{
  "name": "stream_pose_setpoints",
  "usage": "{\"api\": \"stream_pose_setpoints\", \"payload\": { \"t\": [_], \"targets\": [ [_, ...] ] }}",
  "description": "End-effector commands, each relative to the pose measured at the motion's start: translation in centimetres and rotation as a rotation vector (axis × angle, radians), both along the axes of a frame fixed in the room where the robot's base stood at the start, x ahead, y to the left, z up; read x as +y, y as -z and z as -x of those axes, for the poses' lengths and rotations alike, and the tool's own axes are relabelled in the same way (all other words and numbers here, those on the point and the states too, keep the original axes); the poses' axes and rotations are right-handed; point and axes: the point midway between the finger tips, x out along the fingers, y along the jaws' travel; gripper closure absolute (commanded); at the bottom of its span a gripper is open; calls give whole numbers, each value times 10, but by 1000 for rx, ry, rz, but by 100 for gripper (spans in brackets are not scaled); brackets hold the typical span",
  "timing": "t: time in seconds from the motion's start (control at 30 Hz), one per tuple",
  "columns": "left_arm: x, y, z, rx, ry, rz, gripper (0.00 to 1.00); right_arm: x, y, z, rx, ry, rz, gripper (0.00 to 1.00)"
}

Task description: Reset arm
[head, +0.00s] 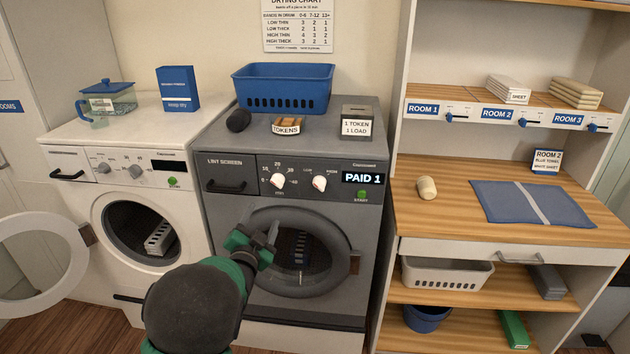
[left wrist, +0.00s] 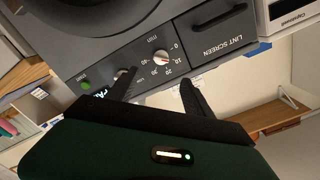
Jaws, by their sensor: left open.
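My left arm rises from the bottom of the head view, and its green and black left gripper (head: 262,228) is in front of the grey dryer (head: 218,262), near the upper left of its round door (head: 262,280). The gripper is open, with nothing seen between its fingers. In the left wrist view, the two dark fingers of the left gripper (left wrist: 156,78) stand apart before the dryer's control panel (left wrist: 150,62), which appears upside down. The dryer door looks shut. The dryer display (head: 363,178) reads PAID 1. My right gripper is not in view.
A white washer (head: 70,195) stands left, its round door (head: 40,265) swung open. A blue basket (head: 283,88), tokens bowl (head: 287,126) and coin box (head: 357,121) sit on the dryer.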

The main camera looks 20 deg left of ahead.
Motion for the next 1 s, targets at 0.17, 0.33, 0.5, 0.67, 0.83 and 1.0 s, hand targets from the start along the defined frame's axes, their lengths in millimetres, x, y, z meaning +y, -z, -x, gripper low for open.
{"api": "stream_pose_setpoints", "payload": {
  "t": [0.17,0.33,0.5,0.67,0.83,1.0],
  "targets": [
    [-13,11,17,137,-30,144,40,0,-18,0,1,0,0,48],
    [-83,59,112,587,-110,504,40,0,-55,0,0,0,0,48],
    [-145,86,234,991,-210,679,40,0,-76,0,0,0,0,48],
    [-165,92,296,1174,-278,714,40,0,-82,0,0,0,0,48],
    [-168,95,307,1204,-291,718,40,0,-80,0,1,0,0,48],
    [-167,95,306,1202,-291,716,40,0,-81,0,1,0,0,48]
  ]
}}
